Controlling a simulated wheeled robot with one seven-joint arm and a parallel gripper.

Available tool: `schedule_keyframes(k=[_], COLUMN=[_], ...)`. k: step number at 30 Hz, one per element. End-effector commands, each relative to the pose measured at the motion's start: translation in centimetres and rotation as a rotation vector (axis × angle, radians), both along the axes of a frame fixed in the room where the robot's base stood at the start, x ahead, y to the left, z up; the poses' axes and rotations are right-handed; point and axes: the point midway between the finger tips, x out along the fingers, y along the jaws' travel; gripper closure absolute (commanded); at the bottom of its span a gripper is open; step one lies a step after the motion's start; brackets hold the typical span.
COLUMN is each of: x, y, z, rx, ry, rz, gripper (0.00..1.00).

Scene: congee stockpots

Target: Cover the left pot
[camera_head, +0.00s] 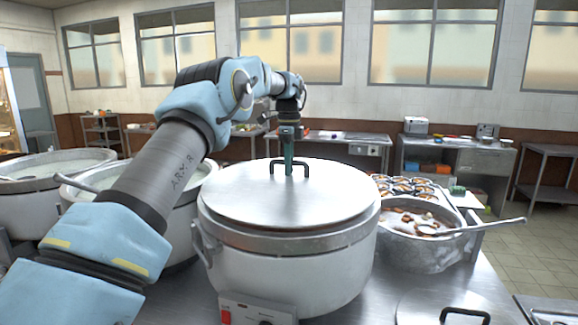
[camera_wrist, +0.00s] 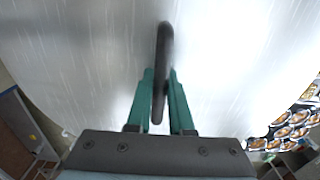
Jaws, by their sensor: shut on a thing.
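My gripper (camera_head: 289,150) is shut on the black handle (camera_head: 291,162) of a large round steel lid (camera_head: 265,198). The lid lies level over the white pot (camera_head: 290,268) in the middle and covers its mouth; I cannot tell whether it rests fully on the rim. In the wrist view, the green fingertips (camera_wrist: 160,92) stand on both sides of the handle (camera_wrist: 164,50), with the lid (camera_wrist: 80,50) filling the picture behind. An uncovered white pot (camera_head: 182,205) stands to the left, partly hidden by my arm. Another uncovered pot (camera_head: 50,205) stands at the far left.
A metal pan (camera_head: 425,255) with food and a ladle stands right of the middle pot, with several filled bowls (camera_head: 405,187) behind. Another lid with a black handle (camera_head: 465,314) lies at the front right. Steel tables stand along the back wall.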

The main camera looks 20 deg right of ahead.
Motion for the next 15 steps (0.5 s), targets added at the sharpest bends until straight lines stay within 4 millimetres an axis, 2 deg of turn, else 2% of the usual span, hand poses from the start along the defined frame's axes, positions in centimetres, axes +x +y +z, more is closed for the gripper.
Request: schedule_keyframes(k=[15], x=[0.06], y=[-0.04], z=[-0.32], rx=[-0.003], ry=[-0.003], rz=[0.000], gripper=[1.00])
